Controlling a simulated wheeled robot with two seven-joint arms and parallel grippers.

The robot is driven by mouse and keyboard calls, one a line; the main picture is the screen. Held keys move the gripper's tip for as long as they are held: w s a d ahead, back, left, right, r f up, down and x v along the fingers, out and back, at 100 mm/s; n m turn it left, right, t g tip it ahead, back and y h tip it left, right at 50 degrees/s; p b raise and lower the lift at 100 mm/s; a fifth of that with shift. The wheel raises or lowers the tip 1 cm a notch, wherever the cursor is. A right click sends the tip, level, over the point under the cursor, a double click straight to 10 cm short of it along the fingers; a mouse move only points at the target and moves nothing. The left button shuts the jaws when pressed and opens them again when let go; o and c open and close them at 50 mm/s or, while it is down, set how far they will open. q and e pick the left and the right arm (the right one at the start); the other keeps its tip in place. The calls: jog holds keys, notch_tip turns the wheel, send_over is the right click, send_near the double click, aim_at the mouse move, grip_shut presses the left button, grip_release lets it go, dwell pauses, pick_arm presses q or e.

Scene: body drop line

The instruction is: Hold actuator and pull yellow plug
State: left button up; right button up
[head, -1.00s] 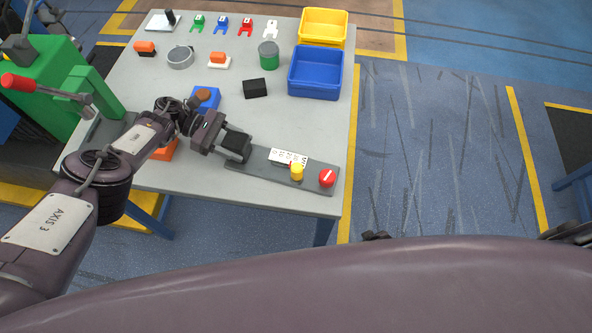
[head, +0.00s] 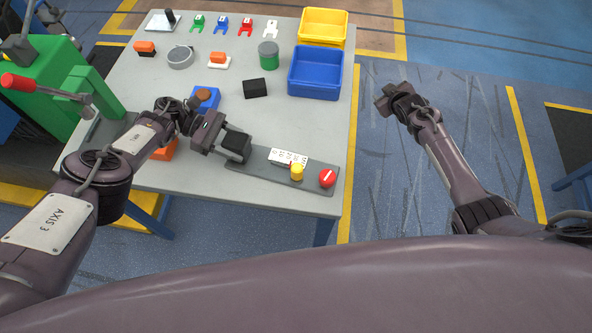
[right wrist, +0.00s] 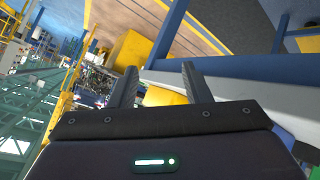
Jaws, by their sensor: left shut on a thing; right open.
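The yellow plug (head: 297,172) stands on a grey plate (head: 268,170) at the near right of the table, beside a red knob (head: 327,178) and a white label (head: 288,158). My left gripper (head: 234,146) is shut at the plate's left part, on what seems to be the actuator. A dark block shows at its fingers; the exact contact is hidden. My right gripper (head: 384,98) is raised right of the table, apart from the plug. Its two fingers stand apart and empty in the right wrist view (right wrist: 161,88).
A blue bin (head: 316,88) and a yellow bin (head: 323,27) stand at the table's far right. A black block (head: 254,88) and a green cylinder (head: 268,55) lie mid-table. A green machine (head: 45,90) with a red-handled lever is at left. The floor right of the table is open.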

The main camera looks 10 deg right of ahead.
jog(key=w+a+r+n+y, duration=0.3)
jog(key=a+r, duration=0.4)
jog(key=a, duration=0.2)
jog(key=w+a+r+n+y, duration=0.3)
jog(key=w+a+r, duration=0.1)
jog(key=a+r, duration=0.5)
jog(key=s+a+r+n+g+y, duration=0.2)
jog(key=s+a+r+n, duration=0.1)
jog(key=a, duration=0.6)
jog(key=s+a+r+n+g+y, duration=0.1)
jog(key=s+a+r+n+y, duration=0.2)
jog(key=a, duration=0.7)
jog(key=s+a+n+g+h, duration=0.1)
jog(key=s+a+n+g, duration=0.2)
jog(key=s+a, duration=0.3)
jog(key=n+g+h, duration=0.5)
jog(key=n+h, duration=0.1)
jog(key=h, duration=0.3)
send_over(297, 168)
notch_tip(297, 168, down, 7)
jog(key=shift+w+a+f, duration=0.15)
jog(key=shift+d+f, duration=0.25)
jog(key=shift+f, duration=0.2)
notch_tip(297, 168, down, 8)
jog(key=shift+a+f, duration=0.1)
